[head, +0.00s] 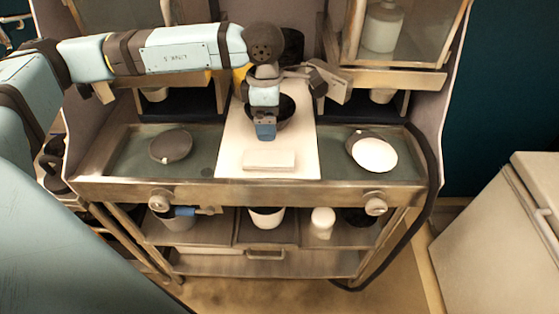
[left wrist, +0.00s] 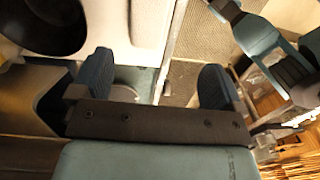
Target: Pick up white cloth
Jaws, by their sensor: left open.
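The white cloth (head: 269,160) is a small folded rectangle lying flat near the front edge of a white board (head: 237,140) on the counter. My left gripper (head: 265,132) hangs above the board just behind the cloth, beside a dark bowl (head: 285,110). In the left wrist view my left gripper (left wrist: 157,82) has its two blue-grey fingers wide apart with nothing between them. There, a pale rectangle that seems to be the cloth (left wrist: 151,20) lies beyond the fingers at the top.
A dark round dish (head: 170,146) sits in the left counter basin. A white plate (head: 375,155) rests over a dark dish in the right one. Cabinets with a glass door (head: 385,35) rise behind. Shelves below hold pots and a white jar (head: 322,222).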

